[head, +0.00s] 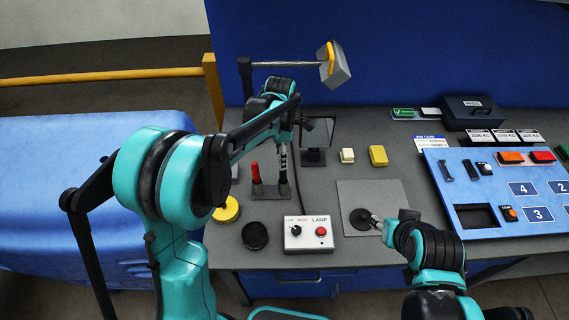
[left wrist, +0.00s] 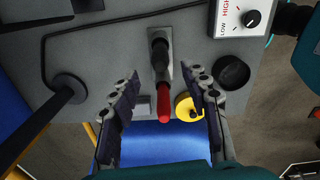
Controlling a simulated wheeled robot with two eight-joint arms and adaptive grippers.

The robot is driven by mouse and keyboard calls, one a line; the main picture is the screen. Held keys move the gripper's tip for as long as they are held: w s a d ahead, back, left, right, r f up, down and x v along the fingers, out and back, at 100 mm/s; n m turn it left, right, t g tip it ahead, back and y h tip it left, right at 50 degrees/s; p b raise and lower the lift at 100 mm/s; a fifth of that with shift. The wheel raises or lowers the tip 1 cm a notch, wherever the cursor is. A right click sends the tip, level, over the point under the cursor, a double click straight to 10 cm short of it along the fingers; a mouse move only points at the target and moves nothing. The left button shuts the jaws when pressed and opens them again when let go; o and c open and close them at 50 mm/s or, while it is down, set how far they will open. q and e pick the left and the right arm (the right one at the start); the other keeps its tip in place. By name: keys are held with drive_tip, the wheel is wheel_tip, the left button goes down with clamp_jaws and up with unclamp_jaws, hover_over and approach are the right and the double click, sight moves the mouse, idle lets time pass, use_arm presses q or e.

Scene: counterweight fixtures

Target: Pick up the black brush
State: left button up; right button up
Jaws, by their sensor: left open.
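No thing clearly reads as a brush. A round black thing (head: 255,236) stands left of the lamp box, and it also shows in the left wrist view (left wrist: 232,73). A flat black disc (head: 362,219) lies on a grey mat. My left gripper (head: 284,178) is open above the counter; in its wrist view its fingers (left wrist: 162,95) stand either side of a red-tipped lever (left wrist: 163,113), apparently not touching it. My right gripper (head: 379,224) is at the disc's right edge; its jaws are too small to read.
A yellow round thing (head: 227,210) is beside the black one. Behind are a dark stand (head: 313,157) and yellow blocks (head: 378,155). A blue panel (head: 500,225) fills the right. The grey mat (head: 385,190) is mostly bare.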

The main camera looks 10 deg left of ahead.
sight(283, 178)
use_arm(q)
drive_tip(key=f, duration=0.2)
drive_tip(key=f+b, duration=0.1)
drive_tip(key=f, duration=0.4)
drive_tip(key=shift+w+d+f, duration=0.1)
drive_tip(key=shift+d+f, duration=0.15)
drive_tip(key=shift+f, duration=0.15)
drive_tip(key=c, duration=1)
